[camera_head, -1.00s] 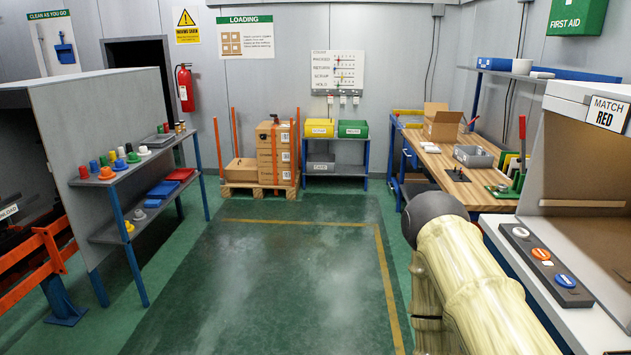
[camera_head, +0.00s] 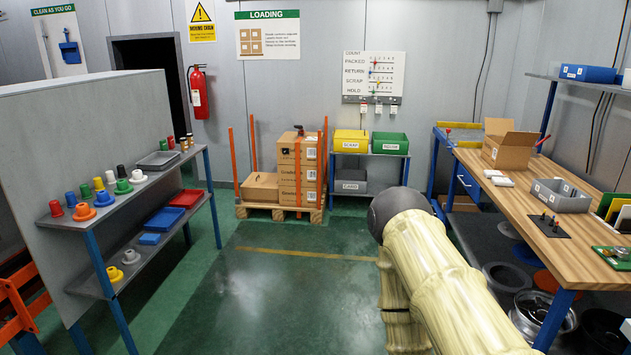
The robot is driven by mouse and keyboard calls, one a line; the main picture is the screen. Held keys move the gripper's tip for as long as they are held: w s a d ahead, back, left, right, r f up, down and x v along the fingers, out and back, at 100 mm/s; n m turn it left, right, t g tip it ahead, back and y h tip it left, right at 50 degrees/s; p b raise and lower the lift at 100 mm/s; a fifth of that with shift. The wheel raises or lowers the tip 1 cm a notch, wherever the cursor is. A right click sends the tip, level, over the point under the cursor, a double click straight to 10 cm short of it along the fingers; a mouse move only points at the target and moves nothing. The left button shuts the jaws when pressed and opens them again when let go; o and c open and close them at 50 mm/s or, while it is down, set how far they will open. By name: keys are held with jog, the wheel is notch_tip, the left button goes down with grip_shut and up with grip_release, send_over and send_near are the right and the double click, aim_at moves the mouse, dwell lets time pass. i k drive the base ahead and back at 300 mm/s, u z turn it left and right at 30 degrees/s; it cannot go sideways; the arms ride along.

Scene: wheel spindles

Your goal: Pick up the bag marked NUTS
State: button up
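I see no bag that I can read as marked NUTS in the head view. Small white packets (camera_head: 497,177) lie on the wooden workbench (camera_head: 560,247) at the right, near the open cardboard box, but any marking on them is too small to read. My arm, in a pale ribbed cover with a dark rounded joint, reaches up from the bottom right of the view. My gripper is outside the view.
The bench also holds an open cardboard box (camera_head: 508,146) and a grey divided bin (camera_head: 560,195). Tyres and a wheel rim (camera_head: 541,313) lie under it. A shelf rack (camera_head: 120,205) stands left, and a loaded pallet (camera_head: 279,211) at the back. The green floor (camera_head: 270,295) between is clear.

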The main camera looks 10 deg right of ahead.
aim_at(506, 183)
jog(key=z, duration=0.1)
jog(key=i, duration=1.65)
jog(key=z, duration=0.85)
jog(key=i, duration=1.6)
jog(key=z, duration=0.95)
jog(key=i, duration=0.5)
jog(key=z, duration=0.15)
